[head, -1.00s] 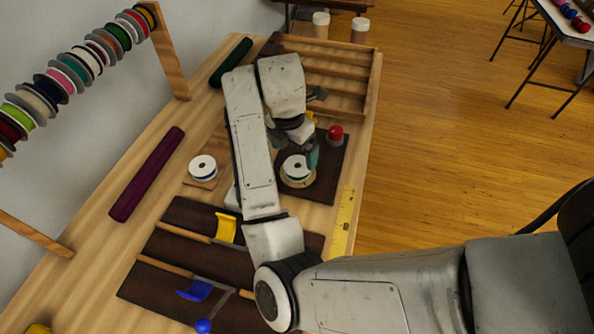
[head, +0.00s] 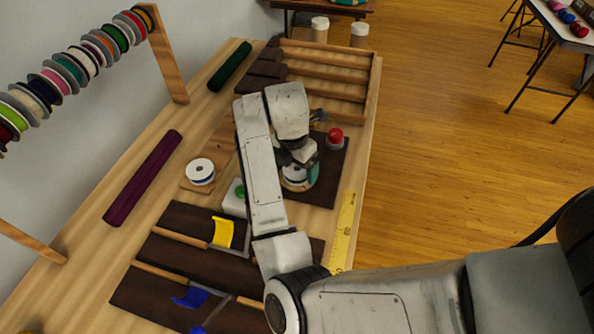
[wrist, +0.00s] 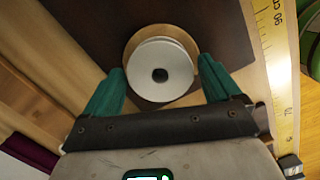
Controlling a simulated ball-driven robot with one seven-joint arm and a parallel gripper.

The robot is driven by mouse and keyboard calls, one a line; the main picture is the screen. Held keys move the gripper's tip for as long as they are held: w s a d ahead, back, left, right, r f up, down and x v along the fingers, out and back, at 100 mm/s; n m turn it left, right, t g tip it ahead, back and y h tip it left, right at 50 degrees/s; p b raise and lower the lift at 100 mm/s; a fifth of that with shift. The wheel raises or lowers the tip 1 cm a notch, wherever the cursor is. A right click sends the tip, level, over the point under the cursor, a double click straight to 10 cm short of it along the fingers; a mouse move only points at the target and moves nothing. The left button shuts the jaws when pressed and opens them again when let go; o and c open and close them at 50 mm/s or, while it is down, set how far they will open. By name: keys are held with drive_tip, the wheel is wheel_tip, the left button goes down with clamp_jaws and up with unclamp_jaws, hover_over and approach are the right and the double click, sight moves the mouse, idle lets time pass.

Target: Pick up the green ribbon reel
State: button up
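A white-flanged reel (head: 294,183) sits on a round wooden base on a dark mat, mostly hidden under my gripper (head: 300,172) in the head view. In the wrist view the reel (wrist: 160,66) shows its white top face with a dark centre hole; its ribbon colour is hidden from above.
A red-topped object (head: 335,137) stands close to my gripper's right. A white box with a green top (head: 235,197) is left of my arm. A yellow ruler (head: 343,225) lies along the right edge. A wooden rack (head: 330,75) is behind.

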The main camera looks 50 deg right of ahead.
drive_tip(key=c, duration=0.9)
drive_tip(key=shift+r, duration=0.1)
drive_tip(key=shift+r, duration=0.8)
drive_tip(key=s+a+r+p, duration=0.1)
drive_tip(key=s+r+p, duration=0.1)
drive_tip(key=s+r, duration=0.1)
drive_tip(key=s+a+r+p, duration=0.2)
drive_tip(key=s+r+p, duration=0.1)
drive_tip(key=s+r, duration=0.1)
drive_tip(key=s+a+r+p, duration=0.1)
drive_tip(key=s+r+p, duration=0.1)
drive_tip(key=s+r, duration=0.2)
drive_tip(key=shift+s+a+r, duration=0.1)
drive_tip(key=shift+s+a, duration=0.1)
drive_tip(key=shift+s, duration=0.35)
drive_tip(key=shift+s+a+r, duration=0.1)
drive_tip(key=shift+s+a, duration=0.1)
drive_tip(key=shift+s, duration=0.35)
